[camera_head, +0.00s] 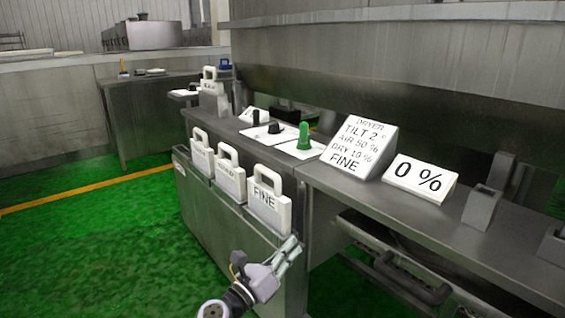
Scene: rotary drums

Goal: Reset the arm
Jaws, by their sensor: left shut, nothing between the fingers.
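My left gripper (287,254) shows at the bottom centre. Its fingers are shut and empty, pointing up and right. It is in front of the metal counter, just below the white handled plate marked FINE (268,202), and apart from it in the picture. The left arm comes in from the bottom edge, and only its wrist shows. My right gripper is not in view.
Two more handled plates (230,175) stand left of FINE. A green lever (304,137) and a black knob (274,128) sit on the counter. A DRYER sign (358,148) and a 0 % sign (419,178) stand to the right. Green floor (110,250) at left is clear.

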